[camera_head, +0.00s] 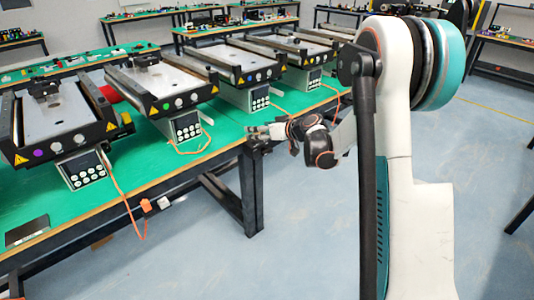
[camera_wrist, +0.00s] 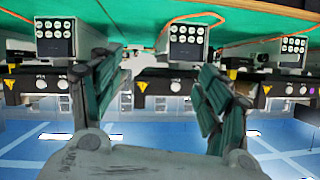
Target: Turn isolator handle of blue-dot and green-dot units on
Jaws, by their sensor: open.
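The green-dot unit (camera_head: 154,111) is the second conveyor from the left on the green table; its keypad box (camera_head: 187,125) hangs at its front. The blue-dot unit (camera_head: 240,82) stands to its right, with its own keypad box (camera_head: 259,97). My gripper (camera_head: 252,131) is by the table's front edge, in front of the blue-dot unit's box. In the upside-down wrist view its fingers (camera_wrist: 160,72) are spread with nothing between them; a keypad box (camera_wrist: 187,42) shows beyond. The isolator handles are too small to make out, so their positions cannot be told.
A purple-dot conveyor (camera_head: 38,154) stands at the left, and another conveyor (camera_head: 307,48) at the far right. Orange cables (camera_head: 125,200) hang from the boxes. A dark flat plate (camera_head: 27,231) lies at the table's near left. The floor before the table is clear.

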